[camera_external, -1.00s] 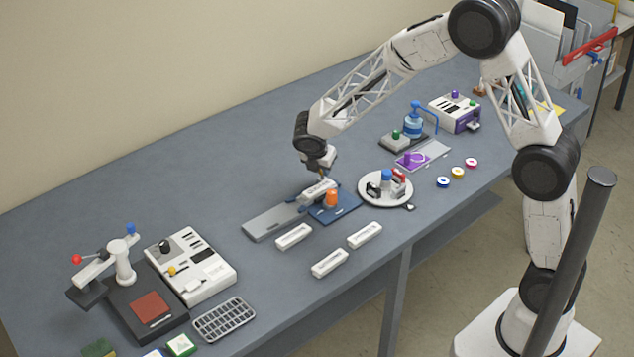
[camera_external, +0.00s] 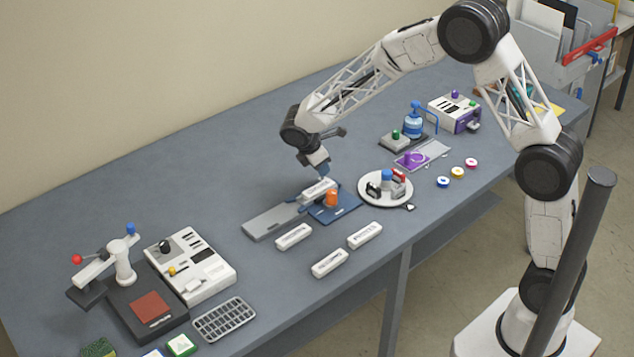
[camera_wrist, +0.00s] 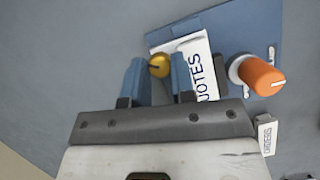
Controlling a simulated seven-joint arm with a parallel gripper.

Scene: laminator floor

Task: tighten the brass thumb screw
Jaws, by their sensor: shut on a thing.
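The brass thumb screw (camera_wrist: 159,65) shows in the wrist view as a round gold knob with a dark slot line, at the edge of a white block (camera_wrist: 204,72) labelled "...UOTES". My gripper (camera_wrist: 160,76) has its two blue fingers on either side of the knob and is shut on it. In the external view my gripper (camera_external: 322,177) points down at the back of the white block (camera_external: 316,188); the screw is hidden there. The block is on a blue plate (camera_external: 345,213), beside an orange knob (camera_external: 331,198).
A grey plate (camera_external: 268,222) lies left of the block. Several white labelled bars, one of them (camera_external: 293,236), lie in front. A round white tray (camera_external: 399,199) with small coloured parts stands to the right. Bare bench lies behind my gripper.

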